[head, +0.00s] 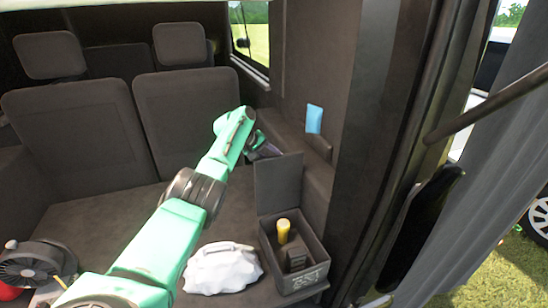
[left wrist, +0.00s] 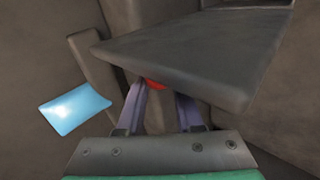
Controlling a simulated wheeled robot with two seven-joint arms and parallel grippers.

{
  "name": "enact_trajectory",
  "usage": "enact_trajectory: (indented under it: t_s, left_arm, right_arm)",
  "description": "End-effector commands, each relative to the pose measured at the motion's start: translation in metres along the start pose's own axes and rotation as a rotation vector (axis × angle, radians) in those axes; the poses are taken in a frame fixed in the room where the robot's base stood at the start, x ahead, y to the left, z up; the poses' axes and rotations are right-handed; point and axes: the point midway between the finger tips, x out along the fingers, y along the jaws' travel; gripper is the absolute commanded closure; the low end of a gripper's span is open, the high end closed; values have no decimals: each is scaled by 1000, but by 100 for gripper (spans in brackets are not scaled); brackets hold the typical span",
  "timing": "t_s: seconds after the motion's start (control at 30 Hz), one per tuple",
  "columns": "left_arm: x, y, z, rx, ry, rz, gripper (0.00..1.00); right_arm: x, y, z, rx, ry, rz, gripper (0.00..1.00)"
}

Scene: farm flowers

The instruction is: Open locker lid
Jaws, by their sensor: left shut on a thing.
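The locker (head: 312,244) is a dark open-topped box near the right side of the vehicle's cargo floor. Its lid (head: 279,184) stands about upright at the box's back edge. My left gripper (head: 268,149) is at the lid's upper edge, its fingertips partly hidden. In the left wrist view the lid (left wrist: 200,50) is a dark slab across the top. My left gripper (left wrist: 160,92) is shut at its edge, with a small red piece (left wrist: 156,84) showing between the fingers. My right gripper is not in view.
A yellow-topped item (head: 283,230) and a dark item stand in the locker. A white bag (head: 222,268) lies to its left. A blue item (head: 314,119) sits in a wall pocket. A fan (head: 30,265) is at far left. Seats stand behind.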

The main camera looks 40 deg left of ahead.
Motion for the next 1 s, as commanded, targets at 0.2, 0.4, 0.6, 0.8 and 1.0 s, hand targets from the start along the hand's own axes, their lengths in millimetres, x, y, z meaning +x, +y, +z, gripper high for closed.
enact_trajectory:
  t_s: [0.2, 0.4, 0.6, 0.8, 1.0]
  left_arm:
    - [2, -4, 0, 0, 2, -8, 100]
    - [2, -5, 0, 0, 2, -9, 100]
    - [2, -5, 0, 0, 1, -9, 46]
    - [1, -3, 0, 1, 2, -6, 34]
    - [0, -2, 0, 1, 1, -4, 34]
  right_arm:
    - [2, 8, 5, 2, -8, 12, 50]
    - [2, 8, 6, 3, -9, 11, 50]
    - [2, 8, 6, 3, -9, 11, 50]
    - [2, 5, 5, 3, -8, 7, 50]
    - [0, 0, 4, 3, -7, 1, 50]
